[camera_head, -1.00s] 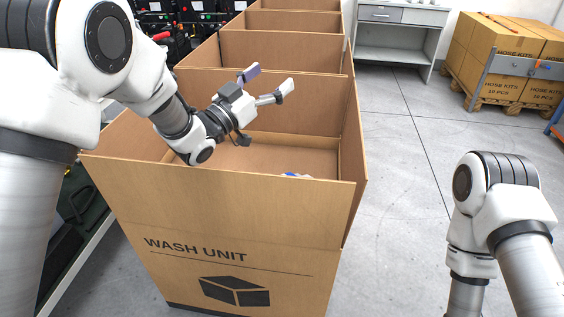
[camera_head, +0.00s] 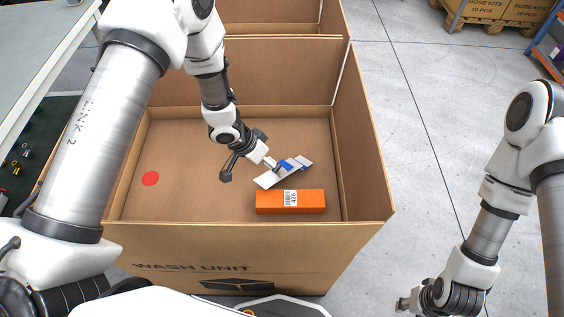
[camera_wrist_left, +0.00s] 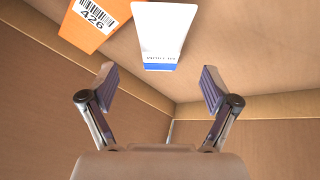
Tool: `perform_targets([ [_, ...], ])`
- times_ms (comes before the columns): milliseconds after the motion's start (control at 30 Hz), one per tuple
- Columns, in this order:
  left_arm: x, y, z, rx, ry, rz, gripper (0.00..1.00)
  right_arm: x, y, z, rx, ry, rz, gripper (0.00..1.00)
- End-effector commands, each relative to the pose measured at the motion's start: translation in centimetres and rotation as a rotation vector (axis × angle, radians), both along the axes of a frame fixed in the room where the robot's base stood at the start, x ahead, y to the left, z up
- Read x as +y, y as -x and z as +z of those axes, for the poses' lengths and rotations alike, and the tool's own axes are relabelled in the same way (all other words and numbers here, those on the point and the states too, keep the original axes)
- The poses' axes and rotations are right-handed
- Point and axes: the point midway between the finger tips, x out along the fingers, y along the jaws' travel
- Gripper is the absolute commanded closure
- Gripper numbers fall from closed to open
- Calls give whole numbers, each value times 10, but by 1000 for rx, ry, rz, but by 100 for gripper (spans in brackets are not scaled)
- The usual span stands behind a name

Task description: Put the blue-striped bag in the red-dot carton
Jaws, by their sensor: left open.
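The blue-striped bag (camera_head: 293,170) is white with a blue band and lies inside the near brown carton (camera_head: 180,240), toward its right side. It also shows in the left wrist view (camera_wrist_left: 160,35), ahead of the fingers. A red dot (camera_head: 150,178) marks this carton's floor at the left. My left gripper (camera_head: 248,170) is inside the carton, its fingers spread; in the head view one finger overlaps the bag's edge. The left wrist view shows the open fingers (camera_wrist_left: 158,90) with nothing between them. My right gripper (camera_head: 404,302) hangs low outside the carton at bottom right; its jaws are unclear.
An orange box (camera_head: 268,201) with a 426 label lies beside the bag at the near right; it also shows in the left wrist view (camera_wrist_left: 92,22). The carton walls stand around my left gripper. Another carton (camera_head: 280,15) stands behind.

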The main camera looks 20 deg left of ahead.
Motion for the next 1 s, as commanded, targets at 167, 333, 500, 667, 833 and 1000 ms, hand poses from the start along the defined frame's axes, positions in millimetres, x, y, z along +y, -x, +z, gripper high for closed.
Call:
perform_targets([
  [167,-11,-8,-26,-1,1,-2,12,0,0,-6,0,0,0,60],
  [333,-21,-15,-49,-3,2,-1,12,0,0,-8,-1,0,0,60],
  [500,-22,-17,-50,-4,3,1,12,0,0,-8,-1,0,0,60],
  [667,-22,-17,-50,-4,3,1,48,0,0,-8,-1,0,0,60],
  [833,-22,-16,-50,-4,3,1,83,0,0,-8,-1,0,0,60],
  [1000,-22,-17,-50,-4,3,1,89,0,0,-8,-1,0,0,60],
])
